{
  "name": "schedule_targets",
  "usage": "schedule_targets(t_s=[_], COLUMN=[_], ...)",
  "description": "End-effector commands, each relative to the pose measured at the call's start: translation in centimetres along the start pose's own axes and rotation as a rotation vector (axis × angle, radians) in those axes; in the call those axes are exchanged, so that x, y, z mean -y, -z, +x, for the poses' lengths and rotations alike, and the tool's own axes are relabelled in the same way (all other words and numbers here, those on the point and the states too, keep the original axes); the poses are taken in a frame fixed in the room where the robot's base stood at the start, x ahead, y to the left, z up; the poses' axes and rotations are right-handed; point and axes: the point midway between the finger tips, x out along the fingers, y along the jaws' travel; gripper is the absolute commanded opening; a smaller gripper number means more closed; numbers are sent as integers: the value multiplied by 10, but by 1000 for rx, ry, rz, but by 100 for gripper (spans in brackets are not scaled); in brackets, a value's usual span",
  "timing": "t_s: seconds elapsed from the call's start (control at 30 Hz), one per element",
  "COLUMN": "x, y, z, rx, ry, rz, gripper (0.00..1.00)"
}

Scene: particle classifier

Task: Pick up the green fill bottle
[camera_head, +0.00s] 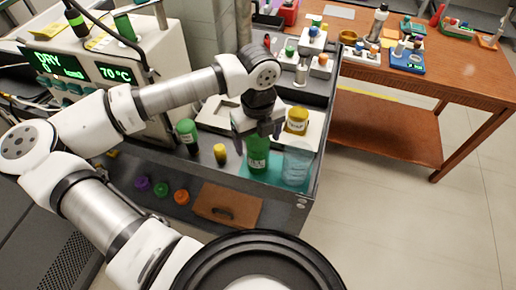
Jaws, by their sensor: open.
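The green fill bottle (257,158) stands upright on a teal mat (262,181) near the front right corner of the dark bench. It has a pale label on its side. My gripper (257,134) points down right at the top of this bottle, with its fingers open around or just above it. The fingers hide the bottle's top, so I cannot tell whether they touch it.
A clear cup (297,163) stands close right of the bottle, and a yellow-capped jar (297,121) is behind it. Another green bottle (188,136) and a small yellow-topped vial (220,154) stand to the left. A brown board (228,205) lies in front.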

Motion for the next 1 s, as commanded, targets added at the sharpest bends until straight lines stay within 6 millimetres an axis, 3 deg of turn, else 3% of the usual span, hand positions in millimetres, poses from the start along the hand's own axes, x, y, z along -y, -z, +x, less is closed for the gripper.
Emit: schedule_targets(t_s=[0.07, 0.6, 0.87, 1.0], x=[0, 0, 0, 0], y=[0, 0, 0, -1], z=[0, -1, -4, -21], rx=[0, 1, 1, 6], ry=[0, 1, 0, 1], rz=[0, 0, -1, -1], gripper=[74, 5, 5, 5])
